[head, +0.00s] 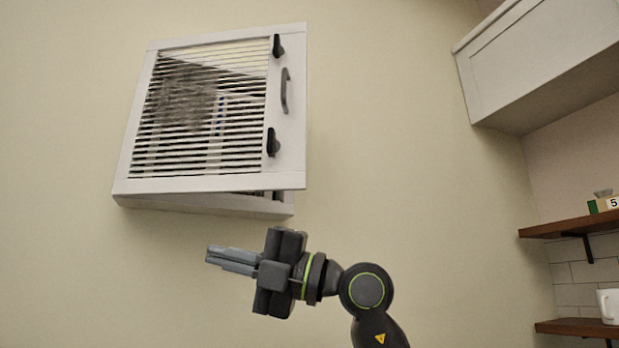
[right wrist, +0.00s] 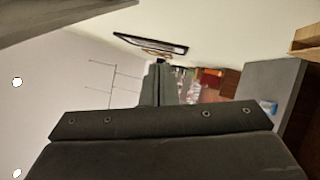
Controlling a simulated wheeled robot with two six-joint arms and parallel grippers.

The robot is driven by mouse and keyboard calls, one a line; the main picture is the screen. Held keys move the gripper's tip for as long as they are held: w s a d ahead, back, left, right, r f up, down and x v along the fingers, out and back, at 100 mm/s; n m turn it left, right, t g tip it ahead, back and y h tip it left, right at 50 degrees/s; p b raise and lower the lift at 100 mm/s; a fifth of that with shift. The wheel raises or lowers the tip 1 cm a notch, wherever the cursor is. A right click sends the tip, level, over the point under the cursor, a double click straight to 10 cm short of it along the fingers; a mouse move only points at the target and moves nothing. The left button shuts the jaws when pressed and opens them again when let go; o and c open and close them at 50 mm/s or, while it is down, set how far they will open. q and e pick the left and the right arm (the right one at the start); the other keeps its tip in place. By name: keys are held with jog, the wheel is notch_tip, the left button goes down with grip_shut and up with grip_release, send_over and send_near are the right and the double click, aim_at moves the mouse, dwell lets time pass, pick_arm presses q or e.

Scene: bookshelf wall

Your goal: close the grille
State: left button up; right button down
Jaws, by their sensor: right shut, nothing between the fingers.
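The grille (head: 286,150) is a white framed door with dark slats on a white wall box (head: 215,203) in the head view. It stands slightly ajar, with a gap showing along its lower right edge. A grey handle (head: 286,91) and two black latches (head: 277,46) (head: 272,143) sit on its right side. My right gripper (head: 208,256) is below the grille, apart from it, shut and empty, its fingers pointing left. In the right wrist view its fingers (right wrist: 158,84) show together. My left gripper is not in view.
A white wall cupboard (head: 540,65) hangs at the upper right. Wooden shelves (head: 570,227) with small items and a white mug (head: 608,306) are at the right edge. The wall between the grille and the cupboard is clear.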

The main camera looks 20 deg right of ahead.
jog(key=s+d+r+m+t+h, duration=0.4)
jog(key=s+d+r+m+h, duration=0.2)
jog(key=s+r, duration=0.3)
jog(key=s+d+r+m+t+h, duration=0.5)
jog(key=s+d+r+m+h, duration=0.15)
jog(key=s+r, duration=0.25)
jog(key=p, duration=0.8)
send_near(292, 148)
jog(key=s+a+r, duration=0.1)
jog(key=s+a, duration=0.1)
jog(key=s, duration=0.1)
jog(key=shift+n, duration=0.25)
jog(key=w+p, duration=0.2)
jog(key=p, duration=0.4)
jog(key=w+p, duration=0.3)
jog(key=p, duration=0.3)
jog(key=w+p, duration=0.3)
jog(key=p, duration=0.3)
jog(key=shift+w+d+f, duration=0.2)
jog(key=shift+d+f, duration=0.05)
jog(key=shift+a, duration=0.1)
